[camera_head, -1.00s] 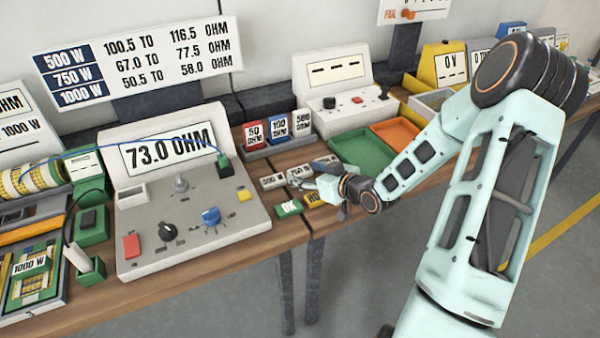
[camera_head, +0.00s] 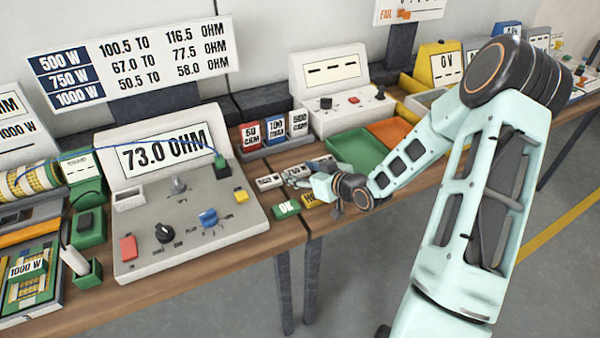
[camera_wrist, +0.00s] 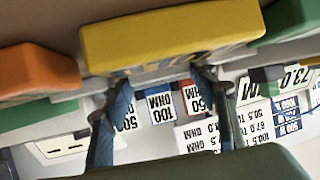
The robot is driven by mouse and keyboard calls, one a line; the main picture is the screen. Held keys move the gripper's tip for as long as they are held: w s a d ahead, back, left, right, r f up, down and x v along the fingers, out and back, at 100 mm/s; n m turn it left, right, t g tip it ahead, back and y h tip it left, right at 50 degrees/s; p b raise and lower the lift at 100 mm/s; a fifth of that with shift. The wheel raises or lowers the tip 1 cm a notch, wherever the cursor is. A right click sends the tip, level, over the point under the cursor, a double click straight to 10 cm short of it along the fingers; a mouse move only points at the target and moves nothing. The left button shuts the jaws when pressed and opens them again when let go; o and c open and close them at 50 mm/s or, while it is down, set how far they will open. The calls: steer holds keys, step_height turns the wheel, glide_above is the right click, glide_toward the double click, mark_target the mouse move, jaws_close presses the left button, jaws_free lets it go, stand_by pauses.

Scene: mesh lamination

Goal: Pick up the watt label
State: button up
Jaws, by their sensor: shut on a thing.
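Small watt labels lie in a row on the wooden table between the meter console and the green tray. The white 500 W label (camera_head: 269,181) is at the left of the row. My gripper (camera_head: 298,179) is at the middle label (camera_head: 296,171), shut on it; the label is largely covered by the fingers and appears at table height. In the wrist view my two dark fingers (camera_wrist: 165,85) stand at either side, with the yellow label (camera_wrist: 170,38) close beyond. Contact is hard to see there.
A green OK label (camera_head: 286,208) and the yellow label (camera_head: 310,200) lie just in front of my gripper. Behind are the ohm blocks (camera_head: 276,131); to the right is the green tray (camera_head: 352,150). The meter console (camera_head: 190,235) stands at the left.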

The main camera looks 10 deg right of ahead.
mark_target(301, 173)
steer(key=shift+r, duration=0.45)
step_height(301, 173, up, 2)
steer(key=shift+r, duration=0.2)
steer(key=s+r+p, duration=0.9)
steer(key=s+p, duration=0.5)
steer(key=shift+r, duration=0.3)
